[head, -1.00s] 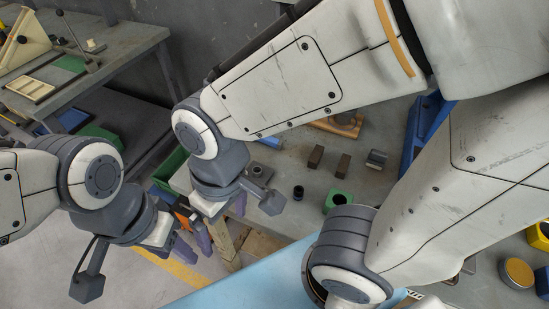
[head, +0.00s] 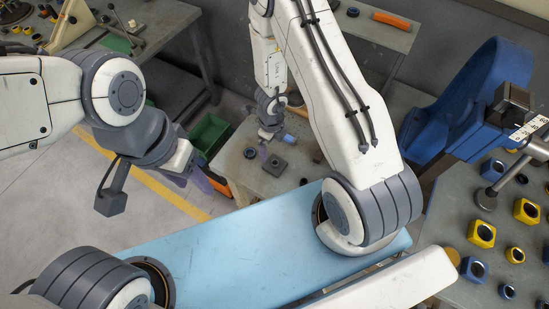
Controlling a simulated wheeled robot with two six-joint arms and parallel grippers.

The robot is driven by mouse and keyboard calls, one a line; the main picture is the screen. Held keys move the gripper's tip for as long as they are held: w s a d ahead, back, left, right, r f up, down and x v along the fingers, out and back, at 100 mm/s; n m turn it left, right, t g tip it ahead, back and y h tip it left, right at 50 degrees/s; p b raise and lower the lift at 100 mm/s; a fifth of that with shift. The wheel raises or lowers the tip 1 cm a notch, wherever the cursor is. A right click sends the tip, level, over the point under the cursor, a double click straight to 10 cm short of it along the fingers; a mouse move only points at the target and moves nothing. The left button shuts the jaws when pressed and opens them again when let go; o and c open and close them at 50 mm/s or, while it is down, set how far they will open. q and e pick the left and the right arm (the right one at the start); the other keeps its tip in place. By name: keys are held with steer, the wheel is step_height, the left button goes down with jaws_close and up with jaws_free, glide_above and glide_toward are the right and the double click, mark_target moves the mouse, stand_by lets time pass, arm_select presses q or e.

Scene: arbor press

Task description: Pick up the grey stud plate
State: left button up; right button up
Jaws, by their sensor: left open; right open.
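The grey stud plate (head: 277,166), a small dark square with a raised round stud, lies on the grey worktable near its left end. My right gripper (head: 264,150) is above the table just beyond and left of the plate. It is small and partly hidden by its wrist, but looks open and apart from the plate. My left gripper (head: 195,181) has purple fingers, is open and empty, and hangs over the floor left of the table.
A blue arbor press (head: 480,95) stands at the right. Several yellow and blue bored blocks (head: 482,234) lie near it. A green bin (head: 208,133) sits left of the table. Small dark parts (head: 317,156) and a blue piece (head: 288,138) lie near the plate.

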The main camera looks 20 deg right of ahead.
steer(key=b, duration=0.6)
glide_above(275, 162)
steer(key=a, duration=0.1)
step_height(275, 162, down, 6)
steer(key=shift+s+r, duration=0.1)
steer(key=shift+r, duration=0.15)
steer(key=f+b, duration=0.4)
steer(key=b, duration=0.1)
steer(key=shift+s+d+f, duration=0.25)
steer(key=shift+s+d, duration=0.1)
steer(key=shift+s, duration=0.05)
steer(key=shift+f+b, duration=0.35)
steer(key=shift+b, duration=0.15)
steer(key=shift+r, duration=0.1)
jaws_close()
